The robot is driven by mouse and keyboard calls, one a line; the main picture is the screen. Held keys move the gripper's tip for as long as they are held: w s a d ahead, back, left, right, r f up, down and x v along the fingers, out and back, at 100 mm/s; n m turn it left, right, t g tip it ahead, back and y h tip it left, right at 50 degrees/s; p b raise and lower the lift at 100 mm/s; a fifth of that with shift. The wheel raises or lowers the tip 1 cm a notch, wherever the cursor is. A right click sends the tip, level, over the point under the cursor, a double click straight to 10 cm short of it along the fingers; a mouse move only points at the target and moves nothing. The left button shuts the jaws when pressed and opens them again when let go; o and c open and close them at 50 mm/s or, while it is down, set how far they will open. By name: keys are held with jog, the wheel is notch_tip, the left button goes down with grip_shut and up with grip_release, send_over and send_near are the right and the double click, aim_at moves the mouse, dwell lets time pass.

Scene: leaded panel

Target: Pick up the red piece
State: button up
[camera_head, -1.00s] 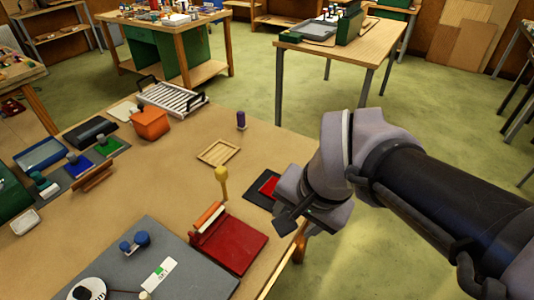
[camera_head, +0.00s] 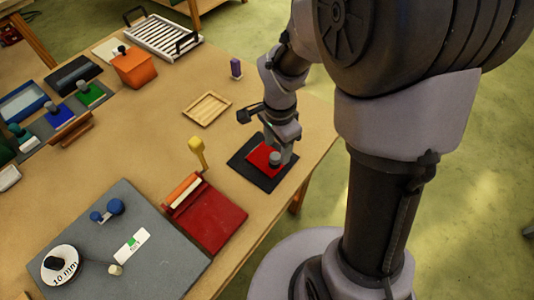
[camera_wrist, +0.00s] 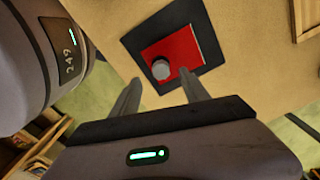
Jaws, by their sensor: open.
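The red piece (camera_head: 261,159) is a flat red square with a grey knob (camera_head: 275,157), lying on a black mat (camera_head: 245,175) near the table's right edge. The red piece also shows in the wrist view (camera_wrist: 184,49), with its knob (camera_wrist: 160,69) at its lower left corner. My gripper (camera_wrist: 158,92) is open and empty. In the wrist view its two fingers point toward the knob, with the knob between and beyond the tips. In the head view my gripper (camera_head: 283,150) is right at the red piece and hides part of it; contact cannot be told.
A wooden tray (camera_head: 207,108) and a purple block (camera_head: 236,68) stand behind the mat. Green (camera_head: 91,95) and blue (camera_head: 59,116) knobbed pieces lie farther left. Bare tabletop surrounds the mat.

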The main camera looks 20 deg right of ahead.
aim_at(276, 156)
notch_tip(276, 156, down, 5)
jog(key=shift+w+a+f+b, duration=0.1)
jog(key=shift+a+b, duration=0.05)
jog(key=shift+b, duration=0.9)
jog(key=shift+c, duration=0.2)
grip_shut()
jog(key=shift+r, duration=0.25)
